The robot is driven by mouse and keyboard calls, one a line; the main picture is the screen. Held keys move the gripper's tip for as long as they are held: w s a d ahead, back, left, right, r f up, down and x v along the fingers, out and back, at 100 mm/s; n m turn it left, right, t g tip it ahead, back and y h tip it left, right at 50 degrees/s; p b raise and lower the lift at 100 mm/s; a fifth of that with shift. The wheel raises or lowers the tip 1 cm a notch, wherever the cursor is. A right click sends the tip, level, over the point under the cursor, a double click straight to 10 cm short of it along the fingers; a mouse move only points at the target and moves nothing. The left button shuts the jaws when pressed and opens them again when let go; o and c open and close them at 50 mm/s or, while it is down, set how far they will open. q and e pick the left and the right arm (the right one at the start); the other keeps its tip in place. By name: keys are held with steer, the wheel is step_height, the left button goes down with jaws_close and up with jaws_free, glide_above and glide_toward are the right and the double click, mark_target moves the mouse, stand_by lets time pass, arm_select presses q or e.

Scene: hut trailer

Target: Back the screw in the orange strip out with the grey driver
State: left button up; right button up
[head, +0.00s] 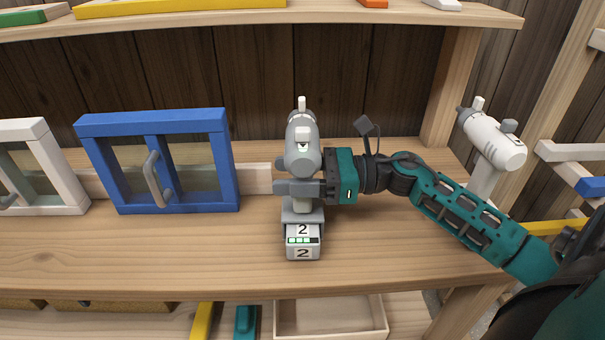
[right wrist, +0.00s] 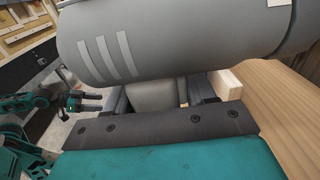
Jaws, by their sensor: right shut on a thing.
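The grey driver (head: 303,150) stands upright on the wooden bench in the head view, its battery block marked 2 at the bottom. My right gripper (head: 300,189) is shut on its handle, just below the body. The right wrist view shows the driver's grey body (right wrist: 180,40) close up, with the handle between the fingers. My left gripper (right wrist: 92,102) shows small at the left of the right wrist view, fingers apart and empty. An orange piece (head: 374,3) at the head view's top edge is cut off; I cannot tell if it is the strip. No screw shows.
A blue framed window (head: 158,115) and a white one (head: 50,150) stand left of the driver. A white driver (head: 492,140) stands at the right. An upper shelf (head: 330,12) runs overhead. The bench front is clear on the left; an open box (head: 330,332) is below.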

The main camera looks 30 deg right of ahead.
jaws_close()
steer(key=shift+w+r, duration=0.1)
steer(key=shift+r, duration=0.05)
